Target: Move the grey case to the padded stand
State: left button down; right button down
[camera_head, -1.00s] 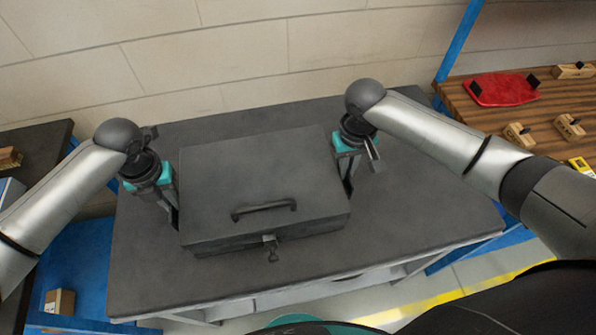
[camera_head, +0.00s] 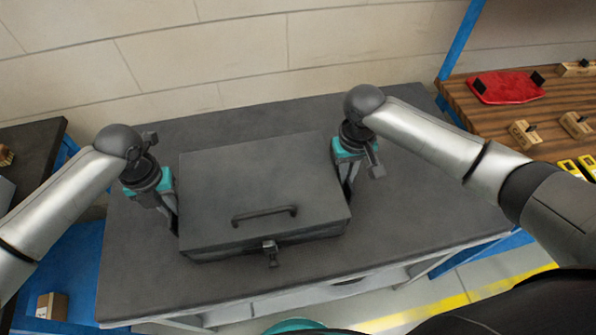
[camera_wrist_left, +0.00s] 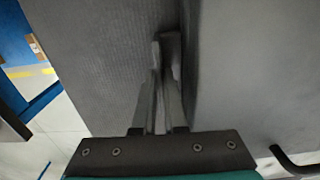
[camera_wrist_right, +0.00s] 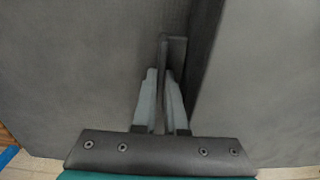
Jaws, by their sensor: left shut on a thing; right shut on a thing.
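The grey case (camera_head: 255,180), lid shut, has its handle and latch toward me. It is over a dark grey-topped table (camera_head: 420,215); I cannot tell whether it touches the top. My left gripper (camera_head: 174,214) is at the case's left side and my right gripper (camera_head: 349,190) at its right side. In the left wrist view the fingers (camera_wrist_left: 160,80) are shut on a thin dark tab beside the case wall. In the right wrist view the fingers (camera_wrist_right: 163,90) are shut on a similar tab. I cannot tell which surface is the padded stand.
A wooden-topped bench (camera_head: 470,115) at the right holds a red part (camera_head: 507,87), small wooden blocks and yellow items. A dark bench (camera_head: 35,140) stands at the left, a small box (camera_head: 52,305) below. A block wall (camera_head: 240,45) is behind. Bare tabletop surrounds the case.

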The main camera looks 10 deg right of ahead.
pick_arm(q)
jog(key=shift+f+b, duration=0.3)
jog(key=shift+f, duration=0.1)
pick_arm(e)
jog(key=shift+w+f, duration=0.1)
jog(key=shift+f, duration=0.25)
pick_arm(q)
jog(key=c, duration=1.4)
grip_release()
jog(key=shift+f, duration=0.1)
pick_arm(e)
jog(key=c, duration=1.4)
grip_release()
jog(key=shift+f, duration=0.1)
pick_arm(q)
jog(key=o, duration=0.4)
pick_arm(e)
jog(key=o, duration=0.4)
pick_arm(q)
jog(key=shift+o, duration=0.2)
pick_arm(e)
jog(key=shift+o, duration=0.2)
